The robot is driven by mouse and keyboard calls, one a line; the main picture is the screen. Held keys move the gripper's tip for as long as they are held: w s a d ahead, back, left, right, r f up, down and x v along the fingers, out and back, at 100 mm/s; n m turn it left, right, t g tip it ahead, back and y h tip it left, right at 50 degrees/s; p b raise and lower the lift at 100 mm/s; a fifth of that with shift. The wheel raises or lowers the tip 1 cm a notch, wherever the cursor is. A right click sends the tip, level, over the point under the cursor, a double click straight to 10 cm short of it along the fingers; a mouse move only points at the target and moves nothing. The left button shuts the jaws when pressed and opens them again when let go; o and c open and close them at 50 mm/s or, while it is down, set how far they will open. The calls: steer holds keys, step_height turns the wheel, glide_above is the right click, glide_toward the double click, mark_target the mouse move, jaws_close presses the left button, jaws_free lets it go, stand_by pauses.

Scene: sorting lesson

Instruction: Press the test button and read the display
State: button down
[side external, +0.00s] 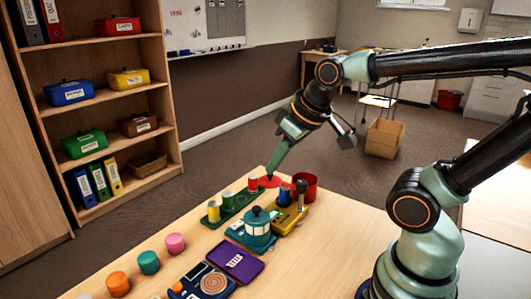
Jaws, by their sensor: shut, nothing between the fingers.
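My gripper (268,177) points down at the far end of the table, its fingers together and empty. Its tip is just above or at a flat red piece (272,183); I cannot tell whether they touch. A yellow device (291,219) with a black knob on a stalk (301,188) and a blue part (284,196) stands just right of the tip. A purple panel (235,261) with small pale marks lies nearer the camera. A blue device (190,285) with a round copper-coloured disc is beside it. I cannot tell which part is the test button or display, and no reading is legible.
A green tray (236,208) holds upright cylinders with coloured ends, close left of the gripper. Pink (175,243), teal (149,262) and orange pieces line the left. The table's right side is clear.

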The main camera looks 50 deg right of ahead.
steer(key=shift+s+a+r, duration=0.25)
steer(key=shift+s+r, duration=0.1)
steer(key=shift+s, duration=0.25)
stand_by(0.5)
